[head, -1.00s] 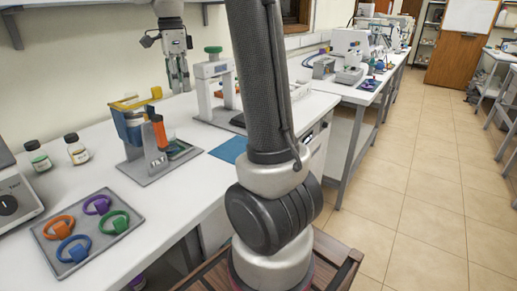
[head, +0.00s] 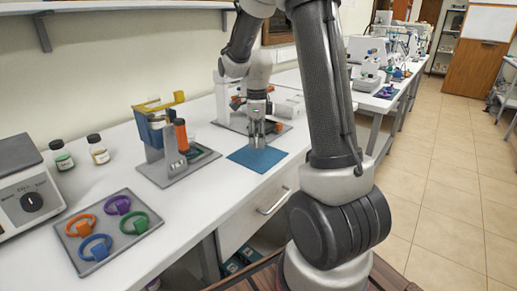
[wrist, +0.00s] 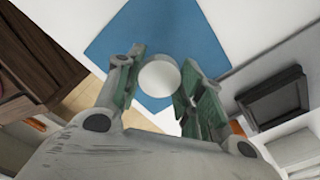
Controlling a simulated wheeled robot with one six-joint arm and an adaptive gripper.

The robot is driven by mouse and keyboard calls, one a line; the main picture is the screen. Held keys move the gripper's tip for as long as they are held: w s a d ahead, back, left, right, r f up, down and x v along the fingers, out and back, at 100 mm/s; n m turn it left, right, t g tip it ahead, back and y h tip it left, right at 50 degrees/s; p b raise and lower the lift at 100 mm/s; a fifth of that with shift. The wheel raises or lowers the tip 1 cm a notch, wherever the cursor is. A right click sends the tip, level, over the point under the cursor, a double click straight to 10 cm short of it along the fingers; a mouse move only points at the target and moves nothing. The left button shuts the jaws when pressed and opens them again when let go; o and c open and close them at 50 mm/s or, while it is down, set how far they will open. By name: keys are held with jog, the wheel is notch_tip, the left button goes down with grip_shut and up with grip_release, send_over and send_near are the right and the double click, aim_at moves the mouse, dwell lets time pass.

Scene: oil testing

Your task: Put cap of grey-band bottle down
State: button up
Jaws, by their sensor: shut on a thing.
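My gripper (head: 257,143) points down at the blue mat (head: 270,160) near the front edge of the bench. In the wrist view its two fingers (wrist: 158,88) are closed on the sides of a round white cap (wrist: 160,78), with the blue mat (wrist: 125,45) beneath. I cannot tell whether the cap touches the mat. The cap is too hidden by the fingers to make out in the head view. I cannot pick out a grey-band bottle in these views.
Two dark-capped bottles, one green-labelled (head: 62,157) and one pale-labelled (head: 98,150), stand at the left. A grey tray (head: 118,243) holds several coloured rings. A blue-and-yellow stand (head: 155,133) is left of the mat. A dark-screened device (wrist: 271,103) lies right in the wrist view.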

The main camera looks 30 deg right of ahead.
aim_at(257, 155)
jog(key=shift+f, duration=1.9)
jog(key=o, duration=0.7)
jog(key=shift+f, duration=0.1)
notch_tip(257, 155, up, 12)
jog(key=shift+r, duration=0.1)
jog(key=shift+s+a+r+n+t, duration=0.8)
jog(key=shift+s+r+n, duration=0.3)
jog(key=shift+s+n, duration=3)
jog(key=shift+s+a+r+n+t, duration=0.8)
jog(key=shift+s+r+n, duration=0.3)
jog(key=shift+s+n, duration=3)
jog(key=shift+s+a+r+n+t, duration=0.7)
jog(key=shift+s+a+r+n, duration=0.3)
jog(key=shift+s+n, duration=3.1)
